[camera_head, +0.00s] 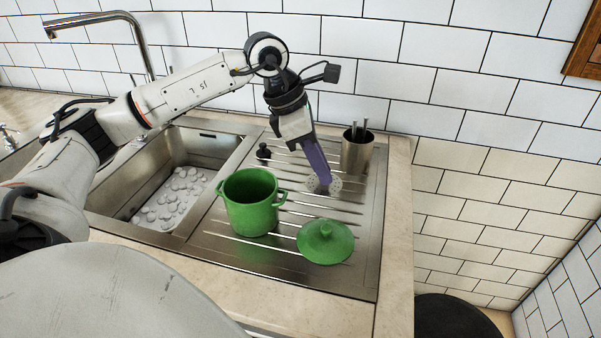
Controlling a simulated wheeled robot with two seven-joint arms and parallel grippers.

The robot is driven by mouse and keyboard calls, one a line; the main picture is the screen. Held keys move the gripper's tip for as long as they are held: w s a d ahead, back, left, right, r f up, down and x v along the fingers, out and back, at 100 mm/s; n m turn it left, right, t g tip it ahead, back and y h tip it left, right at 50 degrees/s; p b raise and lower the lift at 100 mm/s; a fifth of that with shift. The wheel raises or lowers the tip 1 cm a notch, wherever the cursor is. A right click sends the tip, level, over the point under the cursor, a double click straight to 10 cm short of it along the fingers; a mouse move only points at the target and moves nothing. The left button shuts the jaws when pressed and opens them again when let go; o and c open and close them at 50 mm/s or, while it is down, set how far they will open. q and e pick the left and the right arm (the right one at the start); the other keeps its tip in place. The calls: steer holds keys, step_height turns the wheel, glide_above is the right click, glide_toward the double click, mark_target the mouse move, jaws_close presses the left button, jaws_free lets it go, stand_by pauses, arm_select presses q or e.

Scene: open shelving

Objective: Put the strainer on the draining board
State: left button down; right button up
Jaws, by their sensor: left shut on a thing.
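The strainer (335,186) is a small pale, perforated disc low over the rear middle of the ribbed metal draining board (282,281). My left gripper (323,180) points down at it with long purple-grey fingers and is shut on it. The fingers hide part of the strainer. I cannot tell whether its underside touches the board. My right gripper does not show.
A green pot (251,204) and a green lid (325,241) stand on the board in front of the strainer. A metal utensil cup (356,154) is behind right, a small black object (263,152) behind left. The sink basin (122,190) with pale round pieces lies left.

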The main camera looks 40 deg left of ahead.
arm_select(q)
steer(key=w+a+r+n+t+y, duration=0.1)
steer(key=w+a+r+n+y, duration=0.15)
steer(key=a+n, duration=0.55)
steer(key=shift+n+y, duration=0.55)
steer(key=shift+n, duration=0.35)
steer(key=shift+s+a+f+b, duration=0.1)
steer(key=shift+s+f+b, duration=0.1)
steer(key=shift+f, duration=2.15)
steer(key=shift+s+f+b, duration=0.1)
steer(key=shift+f+b, duration=0.05)
steer(key=shift+f, duration=2.15)
steer(key=shift+f, duration=0.15)
steer(key=c, duration=1.7)
jaws_free()
steer(key=shift+c, duration=0.2)
